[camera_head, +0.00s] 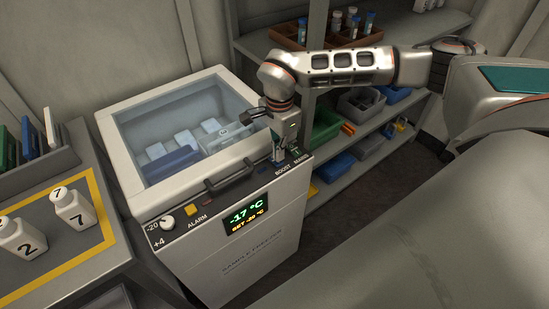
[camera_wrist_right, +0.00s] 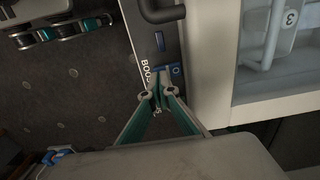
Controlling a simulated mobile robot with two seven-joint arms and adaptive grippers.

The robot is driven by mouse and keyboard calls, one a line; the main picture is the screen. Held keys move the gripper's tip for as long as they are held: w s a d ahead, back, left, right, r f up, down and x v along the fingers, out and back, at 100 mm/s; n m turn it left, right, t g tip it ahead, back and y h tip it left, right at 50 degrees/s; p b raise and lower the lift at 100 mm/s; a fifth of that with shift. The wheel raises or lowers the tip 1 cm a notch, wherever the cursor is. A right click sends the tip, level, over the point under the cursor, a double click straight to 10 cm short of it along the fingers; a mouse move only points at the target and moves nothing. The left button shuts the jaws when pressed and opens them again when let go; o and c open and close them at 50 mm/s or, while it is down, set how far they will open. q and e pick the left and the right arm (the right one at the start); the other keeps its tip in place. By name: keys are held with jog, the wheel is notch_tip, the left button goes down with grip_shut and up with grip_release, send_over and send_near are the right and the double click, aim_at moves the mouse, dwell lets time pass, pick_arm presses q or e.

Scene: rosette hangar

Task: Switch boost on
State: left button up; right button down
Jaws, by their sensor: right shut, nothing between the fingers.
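The chest freezer (camera_head: 140,195) has a dark control strip (camera_head: 228,188) along its front lid edge, with BOOST and MAINS labels at its right end. In the right wrist view, a blue switch with a pale mark (camera_wrist_right: 174,71) sits beside the BOOST label (camera_wrist_right: 147,73). My right gripper (camera_head: 279,152) points down over the BOOST end of the strip and hides part of it. In the wrist view its fingertips (camera_wrist_right: 158,92) are shut and empty, close beside the switch; contact cannot be told. Which way the switch is set is unclear. My left gripper is out of view.
A lid handle (camera_head: 230,175), yellow ALARM button (camera_head: 191,210) and white knob (camera_head: 167,222) share the freezer front. The display (camera_head: 246,214) reads -17 °C. A table with white bottles (camera_head: 75,208) stands left; shelves with bins (camera_head: 325,125) stand behind right.

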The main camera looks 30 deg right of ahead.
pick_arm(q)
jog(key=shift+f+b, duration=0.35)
pick_arm(e)
jog(key=shift+f, duration=0.95)
notch_tip(320, 180, up, 3)
jog(key=p, duration=0.3)
jog(key=shift+r, duration=0.2)
jog(key=shift+r+p, duration=0.85)
jog(key=shift+r, duration=0.35)
jog(key=shift+r+p, duration=0.3)
jog(key=shift+p, duration=0.25)
jog(key=shift+r+p, duration=0.35)
jog(key=shift+r, duration=0.05)
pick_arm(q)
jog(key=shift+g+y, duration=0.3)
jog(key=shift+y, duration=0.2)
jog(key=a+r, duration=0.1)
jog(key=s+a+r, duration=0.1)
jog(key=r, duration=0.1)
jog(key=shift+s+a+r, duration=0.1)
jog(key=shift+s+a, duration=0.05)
